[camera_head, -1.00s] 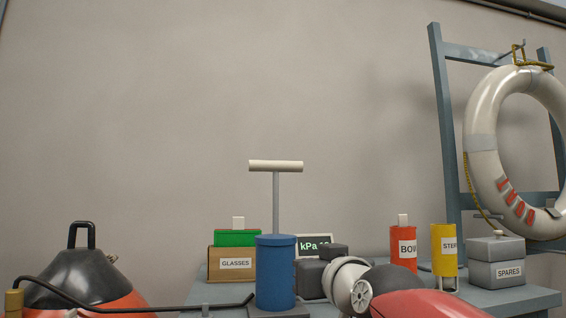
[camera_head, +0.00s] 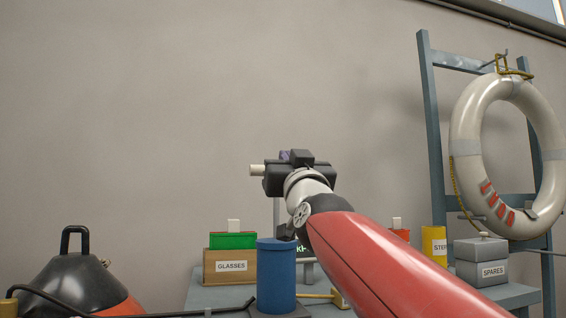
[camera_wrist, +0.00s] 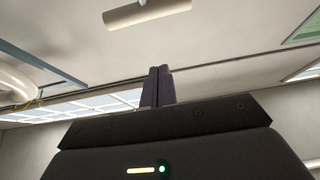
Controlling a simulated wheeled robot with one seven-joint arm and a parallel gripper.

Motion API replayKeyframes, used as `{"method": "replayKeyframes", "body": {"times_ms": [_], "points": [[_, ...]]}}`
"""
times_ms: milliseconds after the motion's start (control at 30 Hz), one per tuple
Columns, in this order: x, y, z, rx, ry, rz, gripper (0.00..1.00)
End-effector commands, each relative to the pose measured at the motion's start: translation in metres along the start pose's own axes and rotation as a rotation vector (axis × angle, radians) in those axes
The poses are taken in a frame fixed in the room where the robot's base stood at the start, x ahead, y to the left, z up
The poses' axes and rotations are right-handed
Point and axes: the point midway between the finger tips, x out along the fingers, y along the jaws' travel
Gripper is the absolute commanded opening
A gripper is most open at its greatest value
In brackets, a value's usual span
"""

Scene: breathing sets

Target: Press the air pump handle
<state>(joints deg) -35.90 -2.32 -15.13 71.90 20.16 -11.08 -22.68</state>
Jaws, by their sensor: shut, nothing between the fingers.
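The air pump is a blue cylinder (camera_head: 276,275) on the table, with a thin grey rod rising to a cream T-shaped handle (camera_head: 257,170). The handle is up, high above the cylinder. Only its left end shows in the head view; my arm and gripper hide the rest. My gripper (camera_head: 286,155) is at about handle height there, its purple fingers showing just above the black body. In the wrist view the fingers (camera_wrist: 156,86) are together and empty. The handle (camera_wrist: 147,13) appears beyond the fingertips, apart from them in the picture. I cannot tell the exact distance.
A GLASSES box (camera_head: 231,266) with a green top stands left of the pump. A black and red vessel (camera_head: 75,277) with a hose is at far left. A yellow container (camera_head: 434,245) and a SPARES box (camera_head: 481,262) stand right. A lifebuoy (camera_head: 468,130) hangs on a rack.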

Motion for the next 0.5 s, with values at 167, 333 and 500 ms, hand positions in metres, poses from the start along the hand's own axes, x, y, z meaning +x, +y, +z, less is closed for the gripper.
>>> {"method": "replayKeyframes", "body": {"times_ms": [167,333,500], "points": [[0.033,-0.001,0.000,-0.006,-0.002,0.000,0.00],[0.064,0.000,-0.001,-0.005,-0.001,0.001,0.00],[0.092,0.000,-0.001,-0.004,-0.002,0.001,0.00]]}}
